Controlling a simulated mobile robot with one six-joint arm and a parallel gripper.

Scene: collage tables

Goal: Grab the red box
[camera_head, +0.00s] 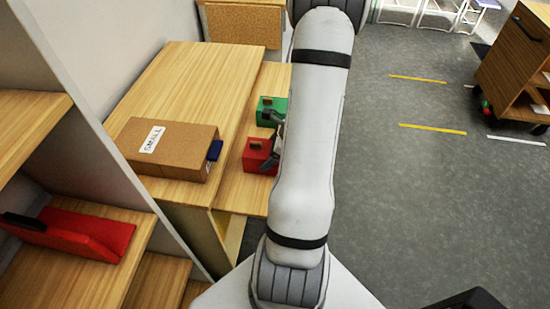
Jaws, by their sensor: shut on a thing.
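The red box (256,152) is a small block with a brown patch on top. It is at the lower, right-hand part of the wooden table, left of my arm. My gripper (272,158) is at its right side and shut on it; my arm hides part of the gripper and the box's right edge. I cannot tell whether the box is lifted off the table. A similar green box (270,108) stands just behind it, partly hidden by my arm.
A cardboard box marked "SMALL" (168,148) lies on the wooden table (190,85), with a blue object (215,150) at its right end. A red holder (85,232) sits on the left shelf. A wooden cart (520,65) stands far right; the grey floor between is clear.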

